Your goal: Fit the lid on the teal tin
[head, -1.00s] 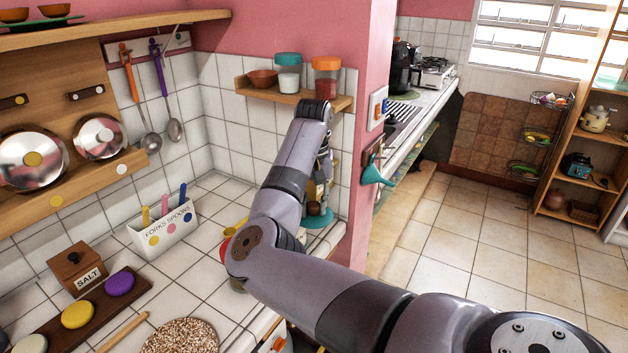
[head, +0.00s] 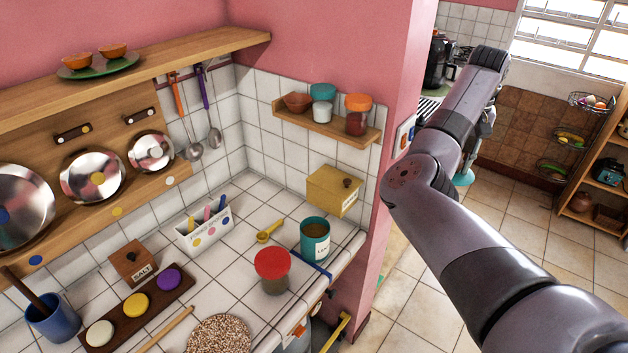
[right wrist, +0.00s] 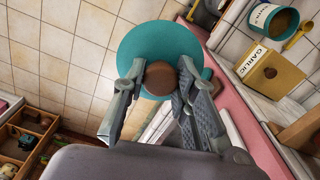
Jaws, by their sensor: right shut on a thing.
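The teal tin (head: 315,243) stands upright and open on the tiled counter, near its right edge. It also shows in the right wrist view (right wrist: 274,20) at the top right. The teal lid (right wrist: 150,45), a round disc with a brown knob (right wrist: 161,77), is held by my right gripper (right wrist: 160,82). The gripper is shut on the knob. In the head view the lid (head: 464,178) shows partly behind my right arm, to the right of the counter and wall end, apart from the tin. My left gripper is not in view.
A red-lidded jar (head: 272,270) stands just left of the tin. A yellow box (head: 333,192) is behind it, and a yellow scoop (head: 269,232) lies nearby. The pink wall end (head: 400,130) stands between the counter and my right arm. The floor to the right is open.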

